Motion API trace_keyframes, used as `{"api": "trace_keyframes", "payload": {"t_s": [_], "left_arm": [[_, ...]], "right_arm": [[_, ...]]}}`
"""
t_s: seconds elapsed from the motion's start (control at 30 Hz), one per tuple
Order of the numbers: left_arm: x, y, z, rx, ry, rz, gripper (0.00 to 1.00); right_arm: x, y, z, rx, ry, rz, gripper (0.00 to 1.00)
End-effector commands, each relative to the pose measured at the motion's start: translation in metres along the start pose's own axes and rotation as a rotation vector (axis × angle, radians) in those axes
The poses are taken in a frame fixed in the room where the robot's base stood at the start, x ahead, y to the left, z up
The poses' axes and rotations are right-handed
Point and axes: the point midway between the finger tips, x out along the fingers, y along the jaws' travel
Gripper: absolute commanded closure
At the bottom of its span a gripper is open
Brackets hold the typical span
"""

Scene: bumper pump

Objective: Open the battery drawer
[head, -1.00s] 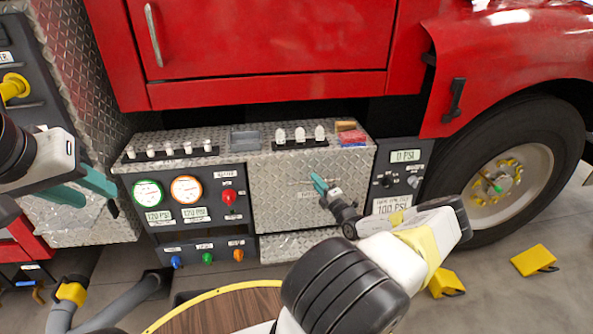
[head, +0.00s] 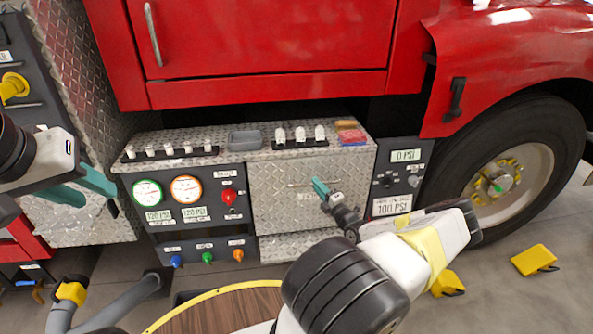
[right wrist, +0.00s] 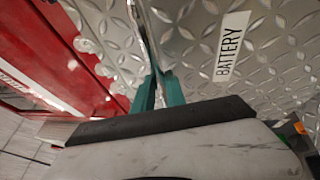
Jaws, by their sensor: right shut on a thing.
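The battery drawer (head: 275,212) is a diamond-plate front below the steel ledge in the head view. It also shows in the right wrist view (right wrist: 265,50), with a white BATTERY label (right wrist: 231,46). Its thin bar handle (head: 297,184) runs across the front. My right gripper (head: 320,187) is shut on this handle, with its teal fingers on either side of the bar in the right wrist view (right wrist: 157,90). The drawer front looks about level with its surround; I see no clear gap. My left gripper (head: 85,188) is open and empty at the far left, away from the drawer.
A gauge panel (head: 205,240) with dials and coloured knobs adjoins the drawer on the left. A dark PSI display panel (head: 405,160) is on the right. Switches and a tray (head: 245,140) sit on the ledge above. Yellow wheel chocks (head: 535,260) lie on the floor near the tyre (head: 560,135).

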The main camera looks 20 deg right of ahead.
Motion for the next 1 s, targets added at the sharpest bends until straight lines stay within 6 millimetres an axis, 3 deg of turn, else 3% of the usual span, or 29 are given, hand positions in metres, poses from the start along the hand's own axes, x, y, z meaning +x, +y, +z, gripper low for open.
{"api": "trace_keyframes", "payload": {"t_s": [1.0], "left_arm": [[0.000, 0.000, 0.000, 0.000, 0.000, 0.000, 0.64]], "right_arm": [[-0.249, 0.055, -0.102, -0.002, -0.001, 0.012, 1.00]]}}
